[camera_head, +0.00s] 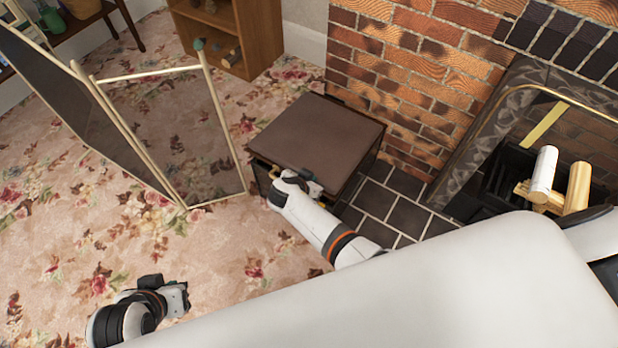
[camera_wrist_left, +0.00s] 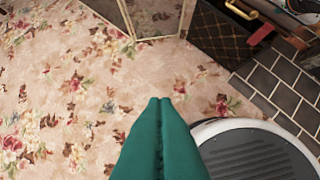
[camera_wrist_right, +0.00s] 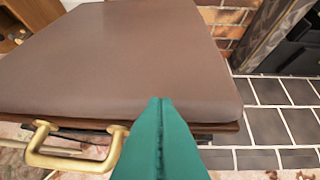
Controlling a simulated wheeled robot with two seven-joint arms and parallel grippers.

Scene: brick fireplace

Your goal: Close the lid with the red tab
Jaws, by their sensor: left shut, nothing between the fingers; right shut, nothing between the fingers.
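A box (camera_head: 345,192) with a brown padded lid (camera_head: 315,135) stands against the brick wall. The lid lies flat or nearly flat over it; I cannot tell whether a small gap is left at the front. My left gripper (camera_head: 180,297) is shut and empty over the carpet.
A folding screen (camera_head: 185,135) stands on the flowered carpet left of the box. A wooden shelf (camera_head: 240,35) is behind. The fireplace (camera_head: 480,165) with logs (camera_head: 543,172) and dark hearth tiles (camera_head: 390,205) lie to the right. Open carpet (camera_head: 60,235) lies at the left front.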

